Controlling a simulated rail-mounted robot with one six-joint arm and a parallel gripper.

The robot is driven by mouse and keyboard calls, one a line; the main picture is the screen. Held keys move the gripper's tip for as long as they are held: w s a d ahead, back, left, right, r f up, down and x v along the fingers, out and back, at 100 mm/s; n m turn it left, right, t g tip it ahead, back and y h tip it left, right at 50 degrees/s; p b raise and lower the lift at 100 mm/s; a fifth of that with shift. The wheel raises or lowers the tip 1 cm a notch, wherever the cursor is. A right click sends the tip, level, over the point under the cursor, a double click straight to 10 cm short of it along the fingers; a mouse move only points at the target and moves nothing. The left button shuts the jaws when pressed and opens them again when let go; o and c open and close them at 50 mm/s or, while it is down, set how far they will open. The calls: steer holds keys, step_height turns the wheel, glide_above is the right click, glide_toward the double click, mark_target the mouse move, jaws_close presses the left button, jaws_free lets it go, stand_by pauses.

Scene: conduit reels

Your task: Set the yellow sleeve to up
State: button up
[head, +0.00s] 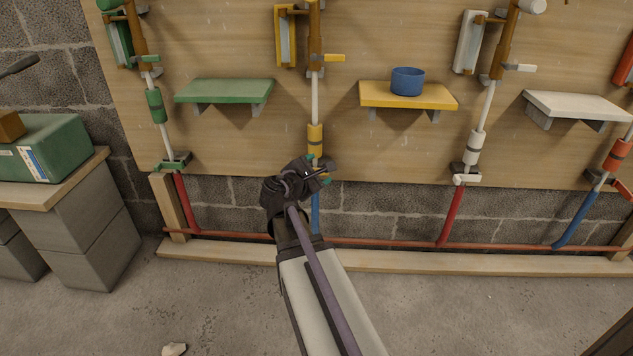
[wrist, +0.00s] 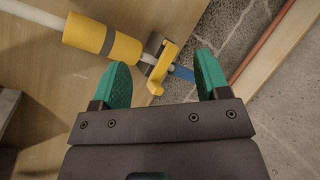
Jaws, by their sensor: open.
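The yellow sleeve (head: 315,138), with a dark grey band, is around a white upright pipe at the middle of the board. It sits low on that pipe, below the upper yellow lever (head: 328,58). In the wrist view the sleeve (wrist: 102,38) lies at the upper left, beyond the left finger. My gripper (head: 319,169) is just below the sleeve. Its green-tipped fingers (wrist: 163,76) are open and apart from the sleeve. A lower yellow lever (wrist: 163,68) shows between the fingertips; my gripper mostly hides it in the head view.
Green (head: 225,90), yellow (head: 385,97) and white (head: 575,104) shelves jut from the board. A blue cup (head: 407,81) stands on the yellow shelf. Pipes with green (head: 156,106), white (head: 474,147) and red (head: 617,154) sleeves flank mine. A red pipe (head: 400,243) runs low along the wall.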

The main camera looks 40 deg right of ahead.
mark_target(314, 137)
steer(key=w+r+n+t+h+p, duration=0.15)
steer(key=w+r+n+t, duration=0.3)
steer(key=n, duration=0.65)
steer(key=shift+y, duration=0.25)
steer(key=x, duration=1)
steer(key=shift+f+p, duration=0.1)
steer(key=shift+p, duration=0.3)
steer(key=shift+c, duration=0.2)
